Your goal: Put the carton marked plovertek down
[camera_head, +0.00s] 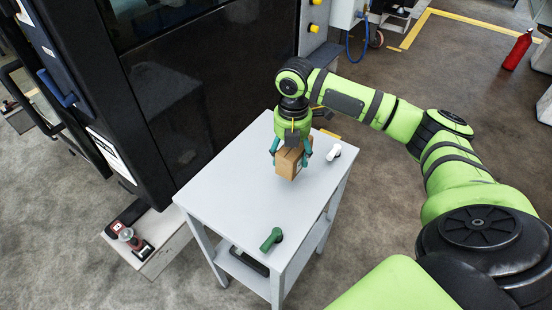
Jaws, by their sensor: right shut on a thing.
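A small brown carton (288,163) is in my right gripper (290,148), over the far half of a light grey trolley top (230,187). The teal fingers are shut on the carton from both sides. I cannot tell whether its underside touches the top or hangs just above it. No marking on it is readable at this size. My left gripper is not in view.
A white item (334,152) stands right of the carton and a green one (271,239) near the trolley's front corner. The left of the top is bare. A dark cabinet (190,80) stands close behind. A red extinguisher (517,50) is far right.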

